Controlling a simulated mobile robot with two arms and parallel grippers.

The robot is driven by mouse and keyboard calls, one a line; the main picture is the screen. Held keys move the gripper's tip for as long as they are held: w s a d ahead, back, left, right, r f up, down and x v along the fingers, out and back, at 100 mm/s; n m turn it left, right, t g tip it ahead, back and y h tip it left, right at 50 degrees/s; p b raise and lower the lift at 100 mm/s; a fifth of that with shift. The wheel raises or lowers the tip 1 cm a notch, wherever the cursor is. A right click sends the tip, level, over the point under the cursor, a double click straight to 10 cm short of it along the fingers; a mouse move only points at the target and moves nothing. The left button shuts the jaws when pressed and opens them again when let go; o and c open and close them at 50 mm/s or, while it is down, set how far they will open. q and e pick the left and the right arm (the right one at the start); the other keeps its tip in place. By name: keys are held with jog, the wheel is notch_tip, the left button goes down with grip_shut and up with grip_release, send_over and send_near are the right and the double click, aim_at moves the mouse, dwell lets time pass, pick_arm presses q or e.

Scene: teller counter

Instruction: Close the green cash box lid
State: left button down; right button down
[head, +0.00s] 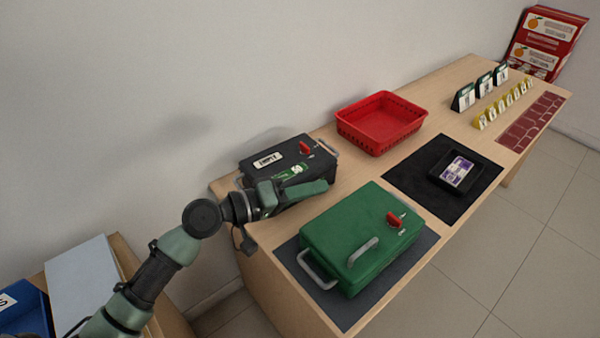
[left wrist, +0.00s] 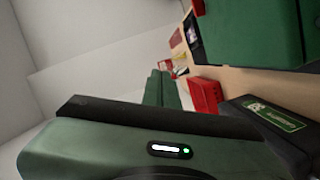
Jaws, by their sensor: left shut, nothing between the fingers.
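The green cash box (head: 340,220) sits on a dark grey mat on the counter. Its lid looks flat and down, with a grey handle (head: 363,251) and a red knob (head: 394,220) on top. In the left wrist view the green box (left wrist: 250,30) shows at the top right. My left gripper (head: 326,186) is shut and empty, beyond the green box, in front of the black box, apart from the green lid as far as I can tell. Its fingers also show in the left wrist view (left wrist: 161,85). My right gripper is not in view.
A black box (head: 262,172) labelled EMPTY stands behind my left gripper. A red basket (head: 365,133), a black mat (head: 413,172) with a tray (head: 488,177) of purple notes, and small card stands (head: 464,98) lie farther along the counter (head: 440,235).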

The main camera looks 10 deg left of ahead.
pick_arm(q)
jog(key=s+d+f+m+y+p, duration=0.1)
jog(key=s+d+f+m, duration=0.1)
jog(key=d, duration=0.1)
jog(key=s+d+f+m+p, duration=0.2)
jog(key=d+f+m, duration=0.1)
jog(key=s+d+f+m+t+y+p, duration=0.1)
jog(key=s+d+f+m, duration=0.1)
jog(key=s, duration=0.1)
jog(key=shift+d+f+y, duration=0.15)
jog(key=shift+d+y, duration=0.15)
jog(key=shift+d, duration=0.1)
jog(key=shift+s+d+f+p, duration=0.15)
jog(key=shift+s+d+f, duration=0.05)
jog(key=shift+f, duration=0.3)
jog(key=shift+s+d+f+p, duration=0.15)
jog(key=shift+d+f, duration=0.05)
jog(key=shift+f, duration=0.25)
jog(key=shift+f, duration=0.15)
